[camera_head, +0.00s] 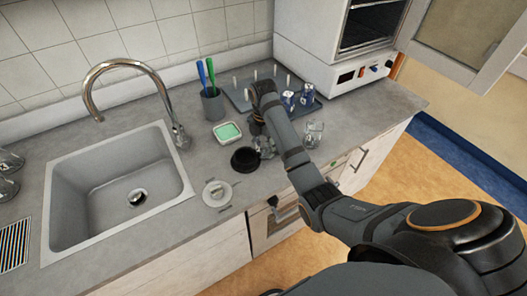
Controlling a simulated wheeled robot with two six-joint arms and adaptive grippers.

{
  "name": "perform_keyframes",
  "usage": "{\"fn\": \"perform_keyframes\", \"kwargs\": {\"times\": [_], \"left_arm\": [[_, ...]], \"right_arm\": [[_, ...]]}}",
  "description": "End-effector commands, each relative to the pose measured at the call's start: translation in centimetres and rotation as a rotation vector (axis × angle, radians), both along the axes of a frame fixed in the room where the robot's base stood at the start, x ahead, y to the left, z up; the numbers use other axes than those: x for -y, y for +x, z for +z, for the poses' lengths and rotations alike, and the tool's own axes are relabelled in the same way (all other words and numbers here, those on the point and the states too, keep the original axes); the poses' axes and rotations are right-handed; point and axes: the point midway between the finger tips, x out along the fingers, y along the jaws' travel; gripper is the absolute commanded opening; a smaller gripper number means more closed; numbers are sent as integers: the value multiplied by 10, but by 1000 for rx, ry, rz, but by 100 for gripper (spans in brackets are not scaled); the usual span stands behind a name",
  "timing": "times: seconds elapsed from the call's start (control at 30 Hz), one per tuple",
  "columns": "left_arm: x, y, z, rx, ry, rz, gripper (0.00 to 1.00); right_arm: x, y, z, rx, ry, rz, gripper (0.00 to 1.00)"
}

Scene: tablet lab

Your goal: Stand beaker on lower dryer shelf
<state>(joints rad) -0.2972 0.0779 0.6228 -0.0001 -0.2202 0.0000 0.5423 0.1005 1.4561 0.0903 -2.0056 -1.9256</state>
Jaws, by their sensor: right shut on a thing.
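My right arm reaches over the counter from the lower right, and my right gripper (259,124) is small and partly hidden behind its own wrist. It is shut on a clear glass vessel (265,148), apparently the beaker, low over the counter beside a black round dish. The white dryer (322,66) stands at the back right, well apart from the gripper. Its door (465,45) is swung open to the right and a dark interior with a rack (372,22) shows. The lower shelf cannot be told clearly. My left gripper is not in view.
Another clear glass (314,132) stands right of my forearm. A dark peg tray (238,98) with blue-and-white cans (289,100) lies behind. A pen cup (213,104), a green-filled dish (227,132), the black dish (245,160), a white lid (217,193) and the sink (90,170) are left.

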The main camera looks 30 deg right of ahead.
Motion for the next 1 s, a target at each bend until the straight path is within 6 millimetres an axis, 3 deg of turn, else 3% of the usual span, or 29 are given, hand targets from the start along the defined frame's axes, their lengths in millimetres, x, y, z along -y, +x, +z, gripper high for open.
{"fn": "perform_keyframes", "kwargs": {"times": [0.17,0.37,0.4,0.53,0.9,1.0], "left_arm": [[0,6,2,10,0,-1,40],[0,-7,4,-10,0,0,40],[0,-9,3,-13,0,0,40],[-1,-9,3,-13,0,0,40],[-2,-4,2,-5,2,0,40],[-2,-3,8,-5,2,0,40]], "right_arm": [[0,-1,0,-2,0,0,15],[0,-1,-3,-3,1,0,15],[0,-1,-4,-2,0,0,58],[0,-1,-4,-2,0,0,75],[0,0,-2,-1,0,0,75],[0,0,8,-1,0,0,75]]}}
